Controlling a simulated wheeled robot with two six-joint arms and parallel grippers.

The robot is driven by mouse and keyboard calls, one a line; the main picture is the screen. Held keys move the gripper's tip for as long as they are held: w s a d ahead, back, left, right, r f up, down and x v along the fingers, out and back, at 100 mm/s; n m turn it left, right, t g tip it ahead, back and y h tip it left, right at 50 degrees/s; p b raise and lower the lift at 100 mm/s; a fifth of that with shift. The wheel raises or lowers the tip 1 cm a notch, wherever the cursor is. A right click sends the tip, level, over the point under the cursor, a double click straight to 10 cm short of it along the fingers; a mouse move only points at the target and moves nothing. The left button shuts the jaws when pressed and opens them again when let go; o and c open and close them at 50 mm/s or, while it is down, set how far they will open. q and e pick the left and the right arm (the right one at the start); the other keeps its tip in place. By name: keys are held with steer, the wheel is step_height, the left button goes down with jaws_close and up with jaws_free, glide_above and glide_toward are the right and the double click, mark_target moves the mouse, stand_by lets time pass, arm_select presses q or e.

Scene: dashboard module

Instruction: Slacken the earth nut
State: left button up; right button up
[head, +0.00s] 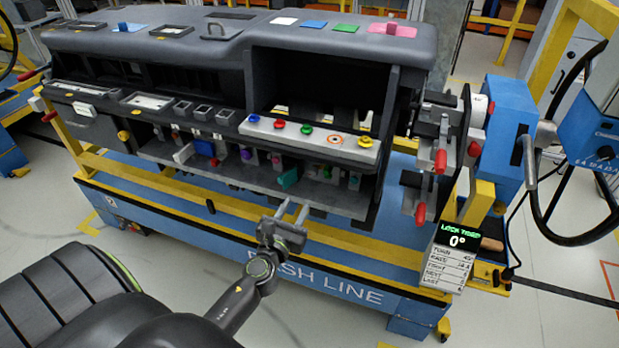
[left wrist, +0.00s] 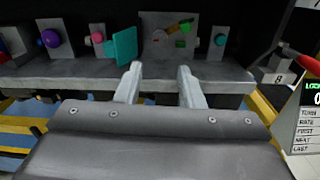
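My left gripper (head: 293,210) is in front of the lower shelf of the dashboard module (head: 330,52). Its two fingers also show in the left wrist view (left wrist: 160,72), apart with nothing between them. Beyond them on the shelf stands a grey plate (left wrist: 155,24) with a small green and yellow part (left wrist: 184,29), which may be the earth nut; it is too small to be sure. The fingers touch none of these. My right gripper is not in view.
A row of coloured knobs (head: 307,129) sits above the shelf. At the right are red-handled clamps (head: 440,160), a blue unit (head: 509,130) and a display reading 0° (head: 456,240). The floor in front is free.

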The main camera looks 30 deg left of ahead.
mark_target(312, 175)
arm_select(q)
steer(key=x, duration=1.1)
steer(key=shift+w+a, duration=0.1)
steer(key=shift+w, duration=0.2)
steer(key=shift+c, duration=0.4)
steer(key=c, duration=0.6)
steer(key=shift+b, duration=0.3)
